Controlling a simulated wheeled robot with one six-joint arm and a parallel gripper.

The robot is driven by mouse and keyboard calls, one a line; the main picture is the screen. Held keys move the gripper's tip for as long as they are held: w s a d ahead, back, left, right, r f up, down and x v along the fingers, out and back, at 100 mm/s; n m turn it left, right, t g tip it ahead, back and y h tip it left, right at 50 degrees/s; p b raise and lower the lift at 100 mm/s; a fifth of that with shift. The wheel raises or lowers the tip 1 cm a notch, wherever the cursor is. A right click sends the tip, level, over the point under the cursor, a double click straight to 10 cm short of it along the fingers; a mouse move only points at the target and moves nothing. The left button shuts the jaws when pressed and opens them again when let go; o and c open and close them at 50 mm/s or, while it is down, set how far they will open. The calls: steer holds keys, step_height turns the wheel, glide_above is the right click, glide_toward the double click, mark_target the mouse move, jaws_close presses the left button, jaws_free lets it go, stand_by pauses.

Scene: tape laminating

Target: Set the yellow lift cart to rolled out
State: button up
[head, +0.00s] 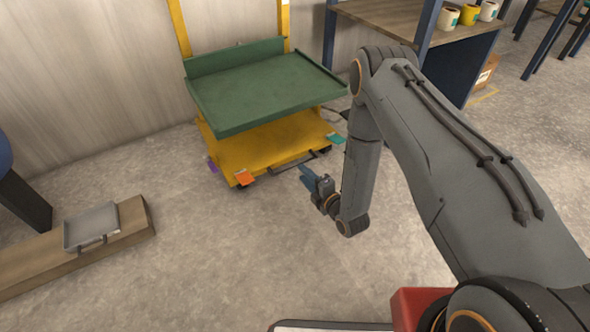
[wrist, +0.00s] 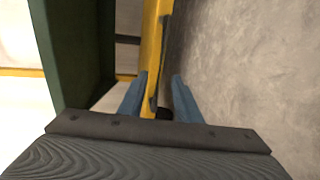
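The yellow lift cart (head: 262,146) stands by the wall in the head view, with a green platform (head: 262,88) above its yellow base. A dark handle bar (head: 292,162) runs along the base's front edge. My gripper (head: 306,174) is just in front of that edge, near the bar. In the wrist view, my gripper's two blue fingers (wrist: 158,92) are spread apart. The cart's yellow edge (wrist: 151,40) and a dark strip, probably the bar, show between and beyond them. I cannot tell whether the fingers touch anything.
Orange (head: 244,177) and teal (head: 335,138) tabs sit at the base's front corners. A wooden beam (head: 130,236) with a grey tray (head: 92,226) lies at left. A workbench (head: 405,18) with mugs stands behind right.

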mark_target(295, 165)
steer(key=b+x, duration=0.3)
steer(key=x, duration=0.4)
steer(key=shift+r, duration=0.1)
jaws_close()
steer(key=shift+s, duration=0.1)
